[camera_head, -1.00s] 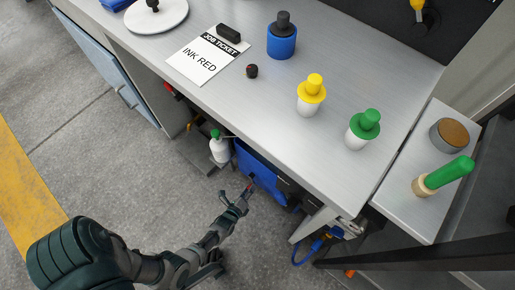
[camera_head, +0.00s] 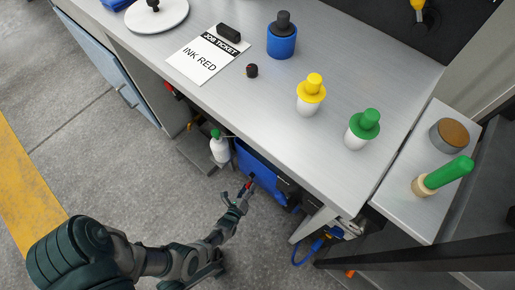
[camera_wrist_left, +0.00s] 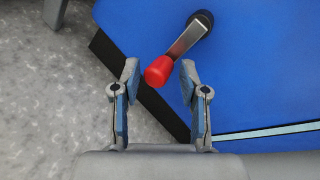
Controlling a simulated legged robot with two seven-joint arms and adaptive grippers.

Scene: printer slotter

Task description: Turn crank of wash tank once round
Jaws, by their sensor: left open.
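The wash tank (camera_head: 258,171) is a blue box under the front edge of the bench; its blue face (camera_wrist_left: 255,85) fills much of the left wrist view. Its crank has a grey metal arm (camera_wrist_left: 187,40) running from a dark hub (camera_wrist_left: 203,20) down-left to a red knob (camera_wrist_left: 159,71). My left gripper (camera_head: 246,187) is at the tank's front, by the crank. In the left wrist view its two fingers (camera_wrist_left: 158,74) are open, with the red knob between the fingertips. I cannot tell whether they touch it. My right gripper is not in view.
The metal bench (camera_head: 220,83) overhangs the tank. A white bottle with a green cap (camera_head: 219,148) stands left of the tank under the bench. Blue tubing (camera_head: 307,252) and a dark bar (camera_head: 420,258) are to the right. Floor in front is clear.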

